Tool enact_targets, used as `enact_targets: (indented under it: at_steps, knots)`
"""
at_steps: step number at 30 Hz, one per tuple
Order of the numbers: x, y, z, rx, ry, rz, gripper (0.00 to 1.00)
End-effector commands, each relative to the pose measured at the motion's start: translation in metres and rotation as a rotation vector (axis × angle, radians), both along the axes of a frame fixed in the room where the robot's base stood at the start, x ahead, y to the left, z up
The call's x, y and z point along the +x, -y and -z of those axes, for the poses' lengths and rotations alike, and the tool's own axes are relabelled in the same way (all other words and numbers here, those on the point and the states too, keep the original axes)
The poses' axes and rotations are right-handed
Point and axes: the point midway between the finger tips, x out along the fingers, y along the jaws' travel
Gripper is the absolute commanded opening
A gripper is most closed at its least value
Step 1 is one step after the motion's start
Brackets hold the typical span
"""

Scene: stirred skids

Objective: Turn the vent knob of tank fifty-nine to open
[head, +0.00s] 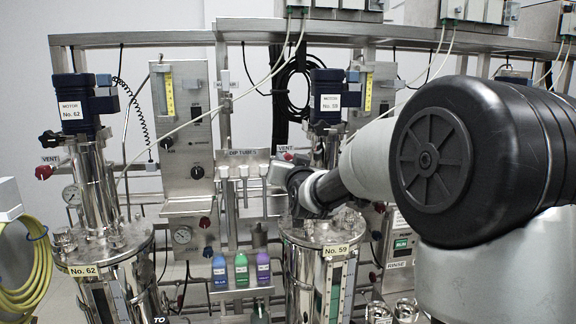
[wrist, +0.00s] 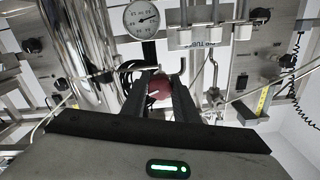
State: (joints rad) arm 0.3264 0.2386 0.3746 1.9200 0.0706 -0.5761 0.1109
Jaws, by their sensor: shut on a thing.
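Tank fifty-nine (head: 305,238) stands right of centre in the head view, with its "No. 59" label (head: 336,250) on the lid rim and the motor marked 59 (head: 330,100) above. A "VENT" label (head: 286,149) shows beside its column. My gripper (head: 274,173) is at the vent there, and my arm hides part of the tank. In the wrist view the red vent knob (wrist: 159,89) sits between the two dark fingers of my gripper (wrist: 162,80), which is shut on it. The knob's pointer and its open mark cannot be made out.
Tank sixty-two (head: 105,250) stands at left with its own red vent knob (head: 43,172). Dip tubes (head: 243,172) hang between the tanks, above several coloured bottles (head: 241,270). A gauge (wrist: 141,18) and steel pipes crowd around my gripper in the wrist view.

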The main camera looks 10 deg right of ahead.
Motion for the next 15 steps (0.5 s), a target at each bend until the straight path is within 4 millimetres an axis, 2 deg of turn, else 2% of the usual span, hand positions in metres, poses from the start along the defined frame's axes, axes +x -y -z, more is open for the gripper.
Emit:
enact_targets:
  at_steps: [12,13,15]
  knots:
    - [0.0004,-0.0003,-0.0039,-0.006,0.007,0.000,0.04]
    - [0.0005,-0.0003,-0.0038,-0.006,0.007,0.000,0.30]
    - [0.0004,-0.0003,-0.0033,-0.006,0.006,0.000,0.42]
